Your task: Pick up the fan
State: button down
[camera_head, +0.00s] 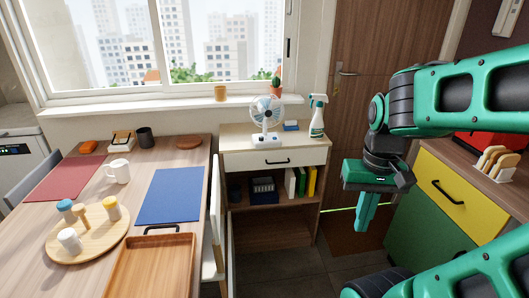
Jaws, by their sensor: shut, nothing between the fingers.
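A small white table fan (266,119) with a pale blue centre and a white base stands upright on top of the light wooden cabinet below the window. My gripper (362,222) hangs fingers down in front of the brown door, to the right of the cabinet and nearer to me than the fan. Its green fingers are together with nothing between them. It is well apart from the fan. The fan's back is hidden.
A white spray bottle (317,116) and a blue item (291,126) stand right of the fan. A potted cactus (276,82) is on the sill behind it. A dining table (140,214) with a wooden tray (152,268) and a white chair (214,225) are left.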

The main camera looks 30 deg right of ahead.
aim_at(264, 107)
jog(key=u, duration=1.6)
jog(key=k, duration=0.55)
jog(key=z, duration=1.85)
jog(key=i, duration=0.8)
